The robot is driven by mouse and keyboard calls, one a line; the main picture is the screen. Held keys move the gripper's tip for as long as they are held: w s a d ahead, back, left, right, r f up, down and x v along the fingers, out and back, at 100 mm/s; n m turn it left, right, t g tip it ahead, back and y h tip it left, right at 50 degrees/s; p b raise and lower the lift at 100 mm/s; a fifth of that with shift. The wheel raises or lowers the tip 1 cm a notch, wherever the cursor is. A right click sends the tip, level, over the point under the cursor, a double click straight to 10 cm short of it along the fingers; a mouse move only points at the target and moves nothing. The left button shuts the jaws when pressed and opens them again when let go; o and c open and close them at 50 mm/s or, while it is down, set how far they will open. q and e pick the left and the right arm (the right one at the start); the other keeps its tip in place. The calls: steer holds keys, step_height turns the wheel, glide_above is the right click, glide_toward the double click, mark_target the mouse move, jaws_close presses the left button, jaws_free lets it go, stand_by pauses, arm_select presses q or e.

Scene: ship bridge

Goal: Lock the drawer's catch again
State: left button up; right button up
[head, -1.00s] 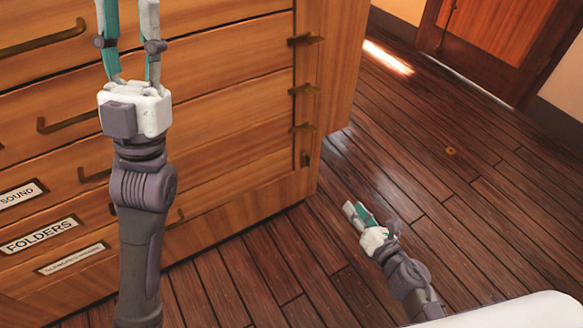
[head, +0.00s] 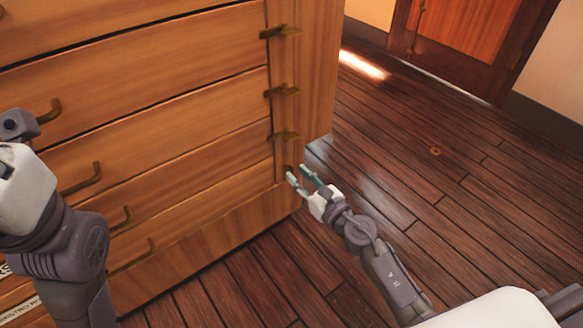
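A wooden drawer cabinet (head: 160,110) fills the left of the head view. The lowest catch (head: 288,168) is small, dark and partly hidden behind my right gripper. My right gripper (head: 299,175) is open and empty, its fingertips close to the lowest catch; I cannot tell whether they touch it. My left gripper (head: 20,135) is at the left edge, its fingertips out of the frame.
The drawers have brass handles, such as one (head: 82,180) near my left arm. A wooden door (head: 460,40) stands at the back right.

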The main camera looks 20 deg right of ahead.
mark_target(292, 169)
steer(key=shift+x, duration=1.8)
jaws_close()
